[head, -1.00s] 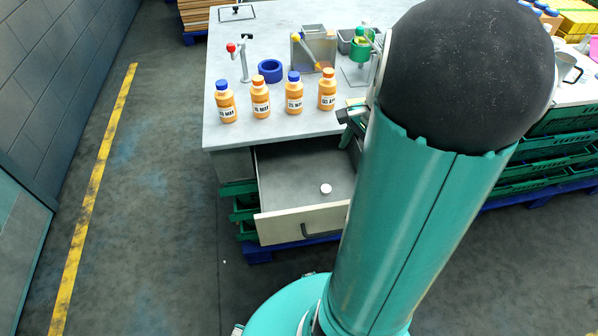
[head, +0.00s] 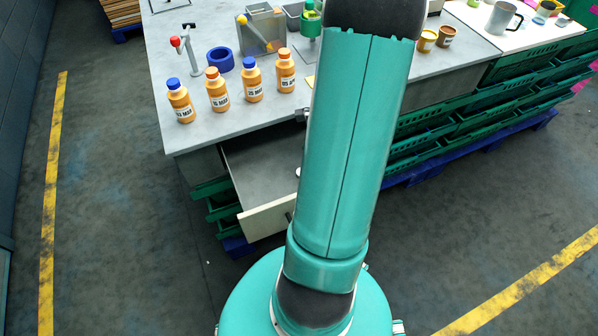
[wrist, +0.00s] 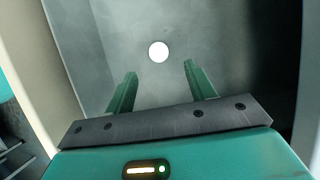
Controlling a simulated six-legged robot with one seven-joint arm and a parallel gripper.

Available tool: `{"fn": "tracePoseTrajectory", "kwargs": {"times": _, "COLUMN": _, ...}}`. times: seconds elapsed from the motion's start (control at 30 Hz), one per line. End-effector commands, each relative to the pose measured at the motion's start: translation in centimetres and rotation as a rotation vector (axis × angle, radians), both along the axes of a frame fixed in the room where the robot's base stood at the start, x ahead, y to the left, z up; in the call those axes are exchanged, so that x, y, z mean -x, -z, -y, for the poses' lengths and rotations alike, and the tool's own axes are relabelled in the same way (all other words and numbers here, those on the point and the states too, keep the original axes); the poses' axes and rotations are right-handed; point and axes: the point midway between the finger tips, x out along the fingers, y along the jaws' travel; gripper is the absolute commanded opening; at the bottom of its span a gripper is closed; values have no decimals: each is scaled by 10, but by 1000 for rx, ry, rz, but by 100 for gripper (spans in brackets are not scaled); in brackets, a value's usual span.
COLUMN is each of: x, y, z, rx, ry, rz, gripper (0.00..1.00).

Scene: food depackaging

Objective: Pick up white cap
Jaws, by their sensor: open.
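The white cap (wrist: 158,52) lies on the grey floor of the open drawer, seen in the wrist view. It is just beyond my gripper's fingertips and roughly centred between them. In the head view only a sliver of the cap (head: 298,173) shows beside my arm. The open drawer (head: 262,220) sticks out below the table's front. My gripper (wrist: 159,70) is open and empty, its two green fingers apart and pointing toward the cap. In the head view my arm hides the gripper and the drawer's right part.
Several orange bottles (head: 218,90), a blue ring (head: 220,59) and a grey container (head: 262,28) stand on the table (head: 205,135) above the drawer. Green crates (head: 450,130) are at the right. The drawer's walls border the gripper at the sides.

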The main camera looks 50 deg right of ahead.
Motion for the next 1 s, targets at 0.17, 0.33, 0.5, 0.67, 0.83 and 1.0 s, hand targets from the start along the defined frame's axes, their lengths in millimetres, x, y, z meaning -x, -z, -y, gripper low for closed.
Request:
{"fn": "tracePoseTrajectory", "kwargs": {"times": 0.17, "x": -5, "y": 15, "z": -6, "rx": 0, "ry": -3, "rz": 0, "gripper": 55}}
{"fn": "tracePoseTrajectory", "kwargs": {"times": 0.33, "x": -7, "y": 34, "z": -14, "rx": -3, "ry": -4, "rz": 0, "gripper": 55}}
{"fn": "tracePoseTrajectory", "kwargs": {"times": 0.5, "x": -13, "y": 57, "z": -22, "rx": -2, "ry": -7, "rz": 0, "gripper": 55}}
{"fn": "tracePoseTrajectory", "kwargs": {"times": 0.67, "x": -16, "y": 63, "z": -24, "rx": 2, "ry": -7, "rz": 1, "gripper": 55}}
{"fn": "tracePoseTrajectory", "kwargs": {"times": 0.83, "x": -16, "y": 63, "z": -24, "rx": 2, "ry": -7, "rz": 1, "gripper": 51}}
{"fn": "tracePoseTrajectory", "kwargs": {"times": 1.0, "x": -16, "y": 62, "z": -23, "rx": 2, "ry": -7, "rz": 1, "gripper": 17}}
